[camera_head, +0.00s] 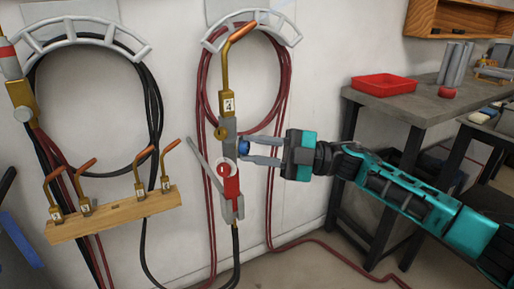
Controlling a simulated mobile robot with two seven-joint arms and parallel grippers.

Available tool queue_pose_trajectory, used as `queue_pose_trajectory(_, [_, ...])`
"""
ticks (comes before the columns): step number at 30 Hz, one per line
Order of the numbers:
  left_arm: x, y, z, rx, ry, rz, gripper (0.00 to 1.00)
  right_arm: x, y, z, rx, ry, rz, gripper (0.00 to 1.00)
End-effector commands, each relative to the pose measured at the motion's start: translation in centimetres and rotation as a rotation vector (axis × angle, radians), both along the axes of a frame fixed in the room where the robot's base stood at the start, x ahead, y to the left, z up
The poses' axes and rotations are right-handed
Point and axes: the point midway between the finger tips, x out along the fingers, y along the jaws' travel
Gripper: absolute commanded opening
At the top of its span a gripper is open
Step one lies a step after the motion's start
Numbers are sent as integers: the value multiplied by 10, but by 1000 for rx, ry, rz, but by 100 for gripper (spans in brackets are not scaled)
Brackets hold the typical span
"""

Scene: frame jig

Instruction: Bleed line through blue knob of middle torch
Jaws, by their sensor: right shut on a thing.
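The middle torch (227,104) hangs upright on the wall, with a copper-coloured tip, a brass body and a label with the digit 4. Its blue knob (244,148) sticks out on the right side, below the label. A brass-coloured knob (220,133) sits on its left side. My right gripper (249,152) comes in from the right and is shut on the blue knob, one finger above it and one below. The fingertips partly cover the knob. My left gripper is not in view.
A wooden rack (115,213) with several torch tips is at lower left. Another torch (20,93) hangs at the left edge. Red hoses (283,100) loop behind the middle torch. A grey table (425,104) with a red tray (384,84) stands behind my right arm.

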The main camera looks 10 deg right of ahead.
Motion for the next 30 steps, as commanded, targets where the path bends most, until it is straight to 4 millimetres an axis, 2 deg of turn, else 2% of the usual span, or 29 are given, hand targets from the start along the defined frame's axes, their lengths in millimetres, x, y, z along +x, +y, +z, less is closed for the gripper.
queue_pose_trajectory(15, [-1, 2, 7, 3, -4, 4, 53, 1, 0, 4, -212, -401, 0, 0])
queue_pose_trajectory(30, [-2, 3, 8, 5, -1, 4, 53, 1, 0, 5, -302, -575, -1, 0])
